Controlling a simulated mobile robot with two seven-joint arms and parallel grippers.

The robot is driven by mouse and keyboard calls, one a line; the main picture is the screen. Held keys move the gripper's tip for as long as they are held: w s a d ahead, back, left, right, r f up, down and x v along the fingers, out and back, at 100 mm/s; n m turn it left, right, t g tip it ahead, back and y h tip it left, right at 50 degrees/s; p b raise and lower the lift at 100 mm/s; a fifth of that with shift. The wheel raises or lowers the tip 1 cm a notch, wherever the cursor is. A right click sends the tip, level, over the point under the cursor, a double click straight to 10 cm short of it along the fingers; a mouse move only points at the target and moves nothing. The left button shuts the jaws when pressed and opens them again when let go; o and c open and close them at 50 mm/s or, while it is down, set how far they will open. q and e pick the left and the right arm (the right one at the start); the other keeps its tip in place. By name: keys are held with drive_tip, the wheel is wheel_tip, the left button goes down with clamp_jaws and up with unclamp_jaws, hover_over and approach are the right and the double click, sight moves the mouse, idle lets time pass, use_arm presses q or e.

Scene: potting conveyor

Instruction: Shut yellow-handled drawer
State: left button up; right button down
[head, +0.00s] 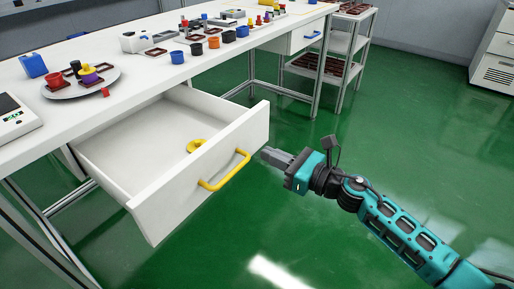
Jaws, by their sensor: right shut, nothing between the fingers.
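The white drawer (170,201) is pulled well out from under the white workbench at the left. Its yellow handle (225,171) is on the front panel, which faces right and toward me. A small yellow round object (195,145) lies inside the drawer near the front panel. My right gripper (268,154) is shut and empty, its fingertips close to the right end of the front panel, right of the handle. I cannot tell whether the tips touch the panel. My left gripper is not in view.
The workbench (101,52) carries a grey round plate (80,88), a blue cup (177,57) and several small coloured pots. A second drawer with a blue handle (312,35) is closed farther back. A shelf rack (344,48) stands beyond. The green floor (400,150) is clear around my right arm.

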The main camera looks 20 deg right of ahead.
sight(246, 144)
drive_tip(key=shift+x, duration=2.25)
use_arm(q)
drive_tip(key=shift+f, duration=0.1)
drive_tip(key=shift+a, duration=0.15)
